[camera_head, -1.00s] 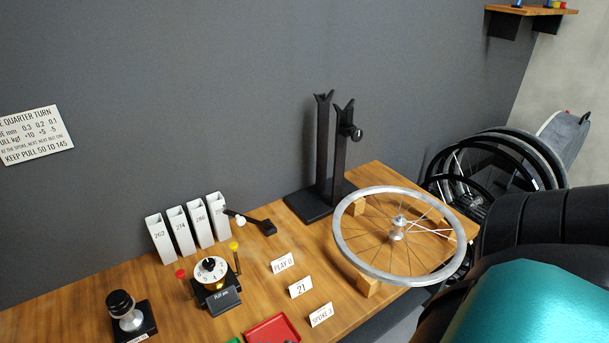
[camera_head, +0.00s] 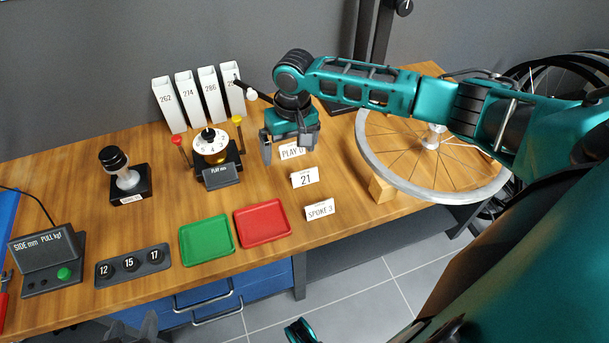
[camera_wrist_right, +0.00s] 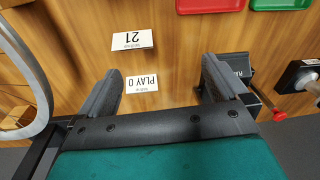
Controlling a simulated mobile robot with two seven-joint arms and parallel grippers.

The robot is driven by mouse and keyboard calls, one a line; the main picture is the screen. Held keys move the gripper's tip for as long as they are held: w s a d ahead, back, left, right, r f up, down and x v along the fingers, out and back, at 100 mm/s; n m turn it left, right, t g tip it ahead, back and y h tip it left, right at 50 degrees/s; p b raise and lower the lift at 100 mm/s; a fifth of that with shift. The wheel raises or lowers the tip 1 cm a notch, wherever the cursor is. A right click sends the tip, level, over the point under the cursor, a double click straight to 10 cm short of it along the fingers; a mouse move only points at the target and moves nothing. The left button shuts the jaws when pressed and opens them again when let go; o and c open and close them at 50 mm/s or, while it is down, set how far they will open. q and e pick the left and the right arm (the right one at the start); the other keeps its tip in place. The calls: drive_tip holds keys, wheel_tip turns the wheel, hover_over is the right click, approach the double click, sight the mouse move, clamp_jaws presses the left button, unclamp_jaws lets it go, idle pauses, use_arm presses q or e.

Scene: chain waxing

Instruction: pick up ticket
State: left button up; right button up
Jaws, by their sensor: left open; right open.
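Small white ticket cards stand on the wooden table. One reads "PLAY 0" (camera_head: 291,152), one "21" (camera_head: 305,178), one "SPOKE 3" (camera_head: 320,209). My right gripper (camera_head: 288,148) is open and empty over the "PLAY 0" card, partly covering it in the head view. In the right wrist view the "PLAY 0" card (camera_wrist_right: 142,83) lies in view between the spread fingers (camera_wrist_right: 161,78), and the "21" card (camera_wrist_right: 132,39) is just beyond. Contact cannot be told. My left gripper (camera_head: 130,328) shows only in part at the bottom edge, open, away from the cards.
A red tray (camera_head: 263,221) and green tray (camera_head: 207,240) lie left of the cards. The dial gauge (camera_head: 211,147) stands left of my right gripper; the spoked wheel (camera_head: 372,170) is to its right on wooden blocks. White numbered holders (camera_head: 168,105) stand behind.

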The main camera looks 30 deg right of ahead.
drive_tip(key=d+r+m, duration=0.1)
drive_tip(key=d+r, duration=0.1)
drive_tip(key=d, duration=0.1)
drive_tip(key=g+b, duration=0.1)
drive_tip(key=b, duration=0.2)
hover_over(304, 170)
drive_tip(key=shift+h, duration=0.4)
drive_tip(key=f, duration=0.7)
drive_tip(key=shift+w+a, duration=0.1)
drive_tip(key=shift+w, duration=0.1)
wheel_tip(304, 170, down, 5)
drive_tip(key=shift+s+r+b, duration=0.1)
drive_tip(key=shift+s+b, duration=0.05)
drive_tip(key=shift+b, duration=1.1)
drive_tip(key=shift+f, duration=0.35)
drive_tip(key=c, duration=1)
